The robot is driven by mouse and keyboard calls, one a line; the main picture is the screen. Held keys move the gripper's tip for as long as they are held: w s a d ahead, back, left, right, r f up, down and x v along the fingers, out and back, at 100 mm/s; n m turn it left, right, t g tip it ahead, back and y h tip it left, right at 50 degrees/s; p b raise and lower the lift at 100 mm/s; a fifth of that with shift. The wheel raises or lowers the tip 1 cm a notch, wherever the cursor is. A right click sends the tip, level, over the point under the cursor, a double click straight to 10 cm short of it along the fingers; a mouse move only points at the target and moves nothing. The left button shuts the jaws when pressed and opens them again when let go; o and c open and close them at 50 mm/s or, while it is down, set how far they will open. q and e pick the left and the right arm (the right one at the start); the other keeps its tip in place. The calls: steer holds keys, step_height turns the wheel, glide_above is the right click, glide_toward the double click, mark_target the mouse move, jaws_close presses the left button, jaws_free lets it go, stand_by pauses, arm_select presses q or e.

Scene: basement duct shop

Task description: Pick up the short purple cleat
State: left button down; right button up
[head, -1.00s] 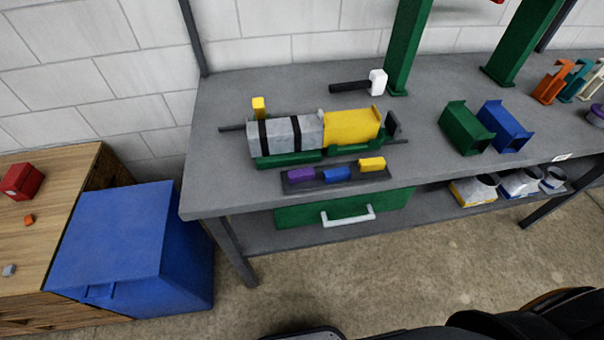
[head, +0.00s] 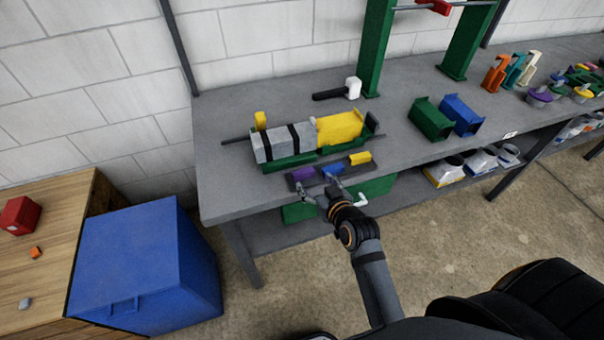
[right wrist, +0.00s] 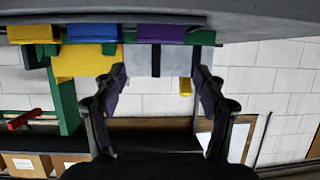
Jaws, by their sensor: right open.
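The short purple cleat (head: 302,174) lies at the left end of a dark tray (head: 291,184) near the bench's front edge. The blue cleat (head: 333,168) and the yellow cleat (head: 360,158) sit to its right. My right gripper (head: 319,188) is open and empty in front of the tray, near the purple and blue cleats. In the right wrist view, which looks upside down, the purple cleat (right wrist: 161,34) shows above and between the open fingers (right wrist: 160,88), apart from them. My left gripper is not in view.
Behind the tray, a green cradle (head: 290,163) holds grey and yellow duct pieces (head: 340,126). A white-headed mallet (head: 352,87) lies farther back. Green and blue duct pieces (head: 430,118) stand to the right. A blue bin (head: 130,260) is at left.

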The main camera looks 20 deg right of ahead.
mark_target(304, 172)
steer(key=b+x, duration=0.3)
steer(key=x, duration=0.1)
steer(key=shift+w+a+f, duration=0.1)
steer(key=shift+a+f, duration=0.05)
steer(key=shift+f, duration=0.2)
steer(key=shift+w, duration=0.35)
steer(key=shift+w+f+b, duration=0.1)
steer(key=shift+f+b, duration=0.15)
steer(key=shift+b, duration=0.25)
steer(key=b+x, duration=0.4)
steer(key=b, duration=0.1)
steer(key=shift+w+f, duration=0.15)
steer(key=shift+f, duration=0.2)
steer(key=shift+w, duration=0.2)
steer(key=shift+s+r, duration=0.1)
steer(key=shift+r, duration=0.05)
steer(key=c, duration=0.8)
